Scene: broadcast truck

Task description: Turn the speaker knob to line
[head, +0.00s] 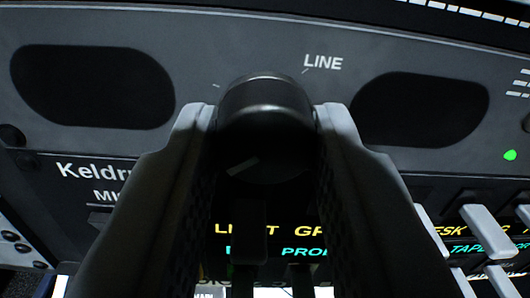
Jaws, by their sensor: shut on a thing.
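The speaker knob (266,105) is a round black knob on the grey panel, in the upper middle of the head view. A short pale mark (243,167) shows on its lower face, left of its middle and slanting. My gripper (267,122) is shut on the knob, with one grey finger on each side. The white word LINE (322,63) is printed above and right of the knob, with a small tick beside it. Another small tick (216,85) lies to the knob's upper left. The fingers hide the panel beside and below the knob.
Dark oval openings lie left (92,87) and right (420,109) of the knob. Below are lit yellow and cyan labels (305,232), partly hidden by the fingers. Pale switches (485,225) and a green light (510,155) are at the right.

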